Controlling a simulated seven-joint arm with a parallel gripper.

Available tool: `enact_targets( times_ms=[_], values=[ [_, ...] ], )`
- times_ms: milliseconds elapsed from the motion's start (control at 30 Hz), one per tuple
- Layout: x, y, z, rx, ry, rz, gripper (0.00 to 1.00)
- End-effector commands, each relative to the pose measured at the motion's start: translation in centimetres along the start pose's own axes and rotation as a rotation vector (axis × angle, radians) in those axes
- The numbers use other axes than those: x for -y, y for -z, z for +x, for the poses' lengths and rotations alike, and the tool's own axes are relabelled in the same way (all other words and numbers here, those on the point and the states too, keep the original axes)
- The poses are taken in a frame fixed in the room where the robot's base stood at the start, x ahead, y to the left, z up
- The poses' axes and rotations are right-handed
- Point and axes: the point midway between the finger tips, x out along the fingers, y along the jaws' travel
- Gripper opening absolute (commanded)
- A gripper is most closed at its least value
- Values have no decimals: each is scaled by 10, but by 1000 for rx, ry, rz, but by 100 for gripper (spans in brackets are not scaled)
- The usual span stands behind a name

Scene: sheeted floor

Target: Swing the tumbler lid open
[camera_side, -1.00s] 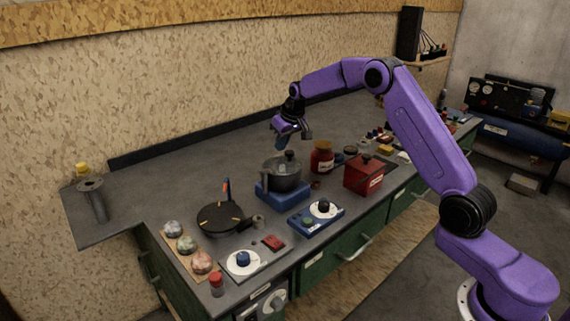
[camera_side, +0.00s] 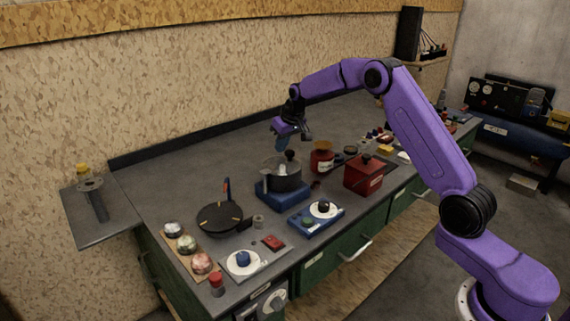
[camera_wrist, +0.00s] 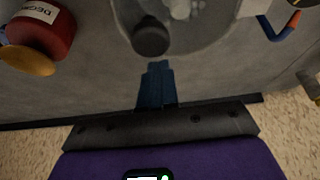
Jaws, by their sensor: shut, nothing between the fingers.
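A grey pot-like vessel (camera_side: 287,179) on a blue base (camera_side: 283,194) looks like the tumbler. Its clear round lid (camera_side: 279,166) has a black knob (camera_side: 290,155) and appears down on the rim. In the wrist view the lid (camera_wrist: 205,32) fills the top middle, with pale lumps showing through it and the black knob (camera_wrist: 150,38) near its lower edge. My gripper (camera_side: 281,146) is shut and empty, above and behind the vessel. In the wrist view its blue fingertips (camera_wrist: 159,66) lie just below the knob; I cannot tell the height gap.
A red jar (camera_side: 321,162) with an orange top stands close right of the tumbler, and a red box (camera_side: 363,174) is beyond it. A black pan (camera_side: 221,217) sits to the left. A blue control panel (camera_side: 316,217) is in front. The bench behind is clear.

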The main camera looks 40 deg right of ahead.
Motion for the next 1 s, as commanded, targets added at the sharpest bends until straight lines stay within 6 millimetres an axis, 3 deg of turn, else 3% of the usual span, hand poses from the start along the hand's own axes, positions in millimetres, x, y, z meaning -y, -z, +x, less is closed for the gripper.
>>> enact_targets(
  times_ms=[400, 1000],
  values=[
    [0, -4, 10, 0, 0, 0, 0],
    [0, -1, 3, 0, 0, 0, 0]
  ],
)
